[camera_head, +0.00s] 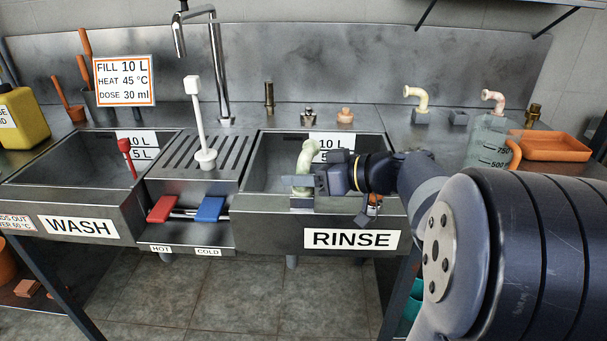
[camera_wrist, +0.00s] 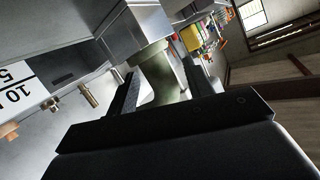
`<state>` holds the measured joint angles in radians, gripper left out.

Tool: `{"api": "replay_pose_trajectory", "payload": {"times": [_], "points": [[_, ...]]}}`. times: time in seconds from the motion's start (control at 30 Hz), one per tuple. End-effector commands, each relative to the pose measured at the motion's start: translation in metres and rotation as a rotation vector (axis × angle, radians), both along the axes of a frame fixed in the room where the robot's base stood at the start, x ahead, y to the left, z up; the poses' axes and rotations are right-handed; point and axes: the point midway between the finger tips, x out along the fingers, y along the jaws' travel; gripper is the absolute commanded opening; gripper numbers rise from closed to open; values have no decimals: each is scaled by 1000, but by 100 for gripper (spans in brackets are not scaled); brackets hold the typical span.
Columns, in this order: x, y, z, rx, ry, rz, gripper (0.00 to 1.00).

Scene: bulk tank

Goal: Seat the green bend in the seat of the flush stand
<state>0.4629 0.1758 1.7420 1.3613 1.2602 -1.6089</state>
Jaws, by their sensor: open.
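The pale green bend (camera_head: 306,158) stands at the front of the rinse sink, its curved top above the rim. In the wrist view the green bend (camera_wrist: 170,84) lies between the two fingers, and its collared end meets a grey block (camera_wrist: 135,32), which looks like the flush stand. I cannot tell how deep that end sits. My gripper (camera_head: 312,182) is at the bend's lower part, coming from the right. In the wrist view my gripper (camera_wrist: 160,88) is open, with one finger on each side of the bend. The bend's foot is partly hidden in the head view.
A cream bend (camera_head: 419,97) and a pink bend (camera_head: 493,98) stand on the back right counter. A clear jug (camera_head: 486,142) and an orange tray (camera_head: 553,146) are at the right. A white brush (camera_head: 198,120) stands on the drainer left of the rinse sink (camera_head: 260,210).

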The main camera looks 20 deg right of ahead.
Motion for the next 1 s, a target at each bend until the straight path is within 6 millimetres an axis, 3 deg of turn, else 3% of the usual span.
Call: {"api": "replay_pose_trajectory", "payload": {"times": [0.17, 0.6, 1.0], "points": [[-7, -10, 4, -1, -1, -4, 49], [-53, -65, 26, -1, -1, -5, 49], [-66, -79, 32, -1, -1, 0, 49]]}}
